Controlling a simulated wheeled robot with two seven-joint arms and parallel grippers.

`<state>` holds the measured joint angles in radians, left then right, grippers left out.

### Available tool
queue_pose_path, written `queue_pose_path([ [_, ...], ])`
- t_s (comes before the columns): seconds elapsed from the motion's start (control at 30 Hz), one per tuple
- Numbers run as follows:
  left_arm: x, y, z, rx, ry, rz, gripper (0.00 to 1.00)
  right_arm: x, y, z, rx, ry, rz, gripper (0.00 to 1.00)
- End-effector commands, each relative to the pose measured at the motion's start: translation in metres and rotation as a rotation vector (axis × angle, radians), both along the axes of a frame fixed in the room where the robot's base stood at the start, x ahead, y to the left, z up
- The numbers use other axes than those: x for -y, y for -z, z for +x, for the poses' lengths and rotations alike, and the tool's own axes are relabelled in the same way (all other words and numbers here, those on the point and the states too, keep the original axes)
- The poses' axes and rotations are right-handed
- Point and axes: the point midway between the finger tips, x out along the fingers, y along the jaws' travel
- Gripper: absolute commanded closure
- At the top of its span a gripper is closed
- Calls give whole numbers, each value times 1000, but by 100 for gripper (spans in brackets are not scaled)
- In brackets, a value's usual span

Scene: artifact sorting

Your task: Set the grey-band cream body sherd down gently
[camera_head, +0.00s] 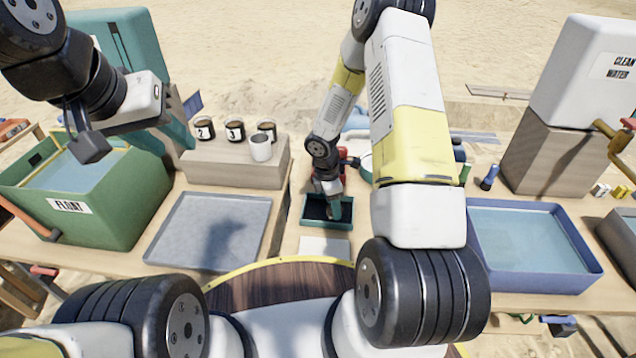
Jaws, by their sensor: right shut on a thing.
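My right gripper (331,203) points down over a small green tray (311,224) with a dark inside, at the middle of the bench. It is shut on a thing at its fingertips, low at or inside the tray. The grey-band cream body sherd is too small and too hidden by the fingers to make out, and I cannot tell if it touches the tray floor. My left gripper (90,148) hangs at the upper left, over the green float tank (130,215) and away from the tray. Its jaw opening does not show clearly.
A wide grey tray (165,240) lies left of the green tray. A blue basin of water (590,275) stands at the right. A wooden block (235,172) carries several numbered jars and a white cup (260,148). A pale card (324,247) lies in front of the green tray.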

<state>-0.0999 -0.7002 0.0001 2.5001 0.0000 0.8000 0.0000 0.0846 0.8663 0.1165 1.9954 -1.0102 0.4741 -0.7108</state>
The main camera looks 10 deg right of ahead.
Motion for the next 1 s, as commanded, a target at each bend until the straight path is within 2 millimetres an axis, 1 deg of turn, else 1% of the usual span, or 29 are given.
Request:
queue_pose_path([
  [0.03, 0, 0, 0, 0, 0, 0, 64, -3, 2, 11, 0, 3, 2, 87],
  [0.1, 0, 0, 0, 0, 0, 0, 64, -7, 3, 23, 1, 2, 1, 87],
  [0.2, 0, 0, 0, 0, 0, 0, 64, -10, 4, 33, 0, 1, 0, 87],
  [0.27, 0, 0, 0, 0, 0, 0, 64, -12, 4, 36, 0, 1, 1, 87],
  [0.37, 0, 0, 0, 0, 0, 0, 64, -12, 9, 37, -2, 0, 0, 87],
  [0.5, 0, 0, 0, 0, 0, 0, 64, -12, 29, 36, -5, 0, -1, 87],
  [0.6, 0, 0, 0, 0, 0, 0, 64, -12, 39, 37, -2, 0, 0, 87],
  [0.93, 0, 0, 0, 0, 0, 0, 64, -12, 41, 37, -1, 0, 0, 87],
  [0.97, 0, 0, 0, 0, 0, 0, 64, -12, 41, 37, 0, 0, 0, 44],
  [1.0, 0, 0, 0, 0, 0, 0, 64, -12, 41, 37, 0, 0, 0, 39],
])
